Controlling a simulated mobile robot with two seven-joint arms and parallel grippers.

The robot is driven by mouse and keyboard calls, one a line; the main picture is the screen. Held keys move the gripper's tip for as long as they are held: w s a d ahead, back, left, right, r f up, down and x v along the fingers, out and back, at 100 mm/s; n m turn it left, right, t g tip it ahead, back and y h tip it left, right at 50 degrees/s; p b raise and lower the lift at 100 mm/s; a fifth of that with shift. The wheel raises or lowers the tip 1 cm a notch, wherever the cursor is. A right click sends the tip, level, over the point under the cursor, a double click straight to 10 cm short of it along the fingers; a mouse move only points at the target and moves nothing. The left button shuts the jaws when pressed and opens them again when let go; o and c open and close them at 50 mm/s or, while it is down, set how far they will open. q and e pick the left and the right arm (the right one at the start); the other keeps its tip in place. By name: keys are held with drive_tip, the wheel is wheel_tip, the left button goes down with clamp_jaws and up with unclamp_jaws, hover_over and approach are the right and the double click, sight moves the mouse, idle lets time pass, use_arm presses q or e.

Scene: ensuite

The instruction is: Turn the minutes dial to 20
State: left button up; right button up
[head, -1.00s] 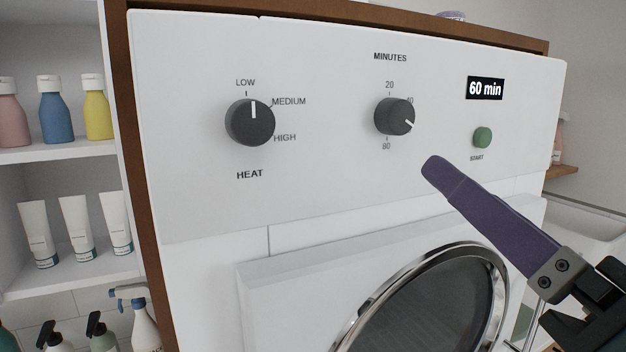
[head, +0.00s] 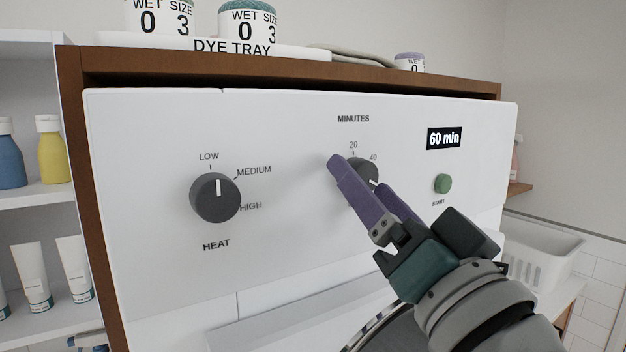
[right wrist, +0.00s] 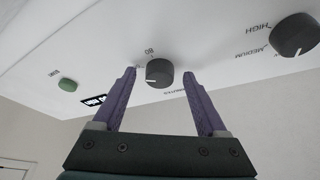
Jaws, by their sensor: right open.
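The minutes dial (head: 368,168) is a dark round knob on the white front panel, partly hidden by my right gripper in the head view. Its white mark points to the right, and the display (head: 444,138) reads 60 min. My right gripper (head: 356,174) is open, with its purple fingers at the dial. In the right wrist view the dial (right wrist: 159,70) sits between the two spread fingertips, with a gap on each side. I cannot tell how far the fingertips reach along it. My left gripper is not in view.
The heat dial (head: 215,198) is left of the minutes dial, its mark near LOW. A green start button (head: 442,184) is to the right. A dye tray (head: 215,47) and tubs (head: 247,22) stand on top. Shelves with bottles (head: 51,150) are at the left.

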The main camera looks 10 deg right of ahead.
drive_tip(key=shift+c, duration=0.2)
clamp_jaws()
idle(0.4)
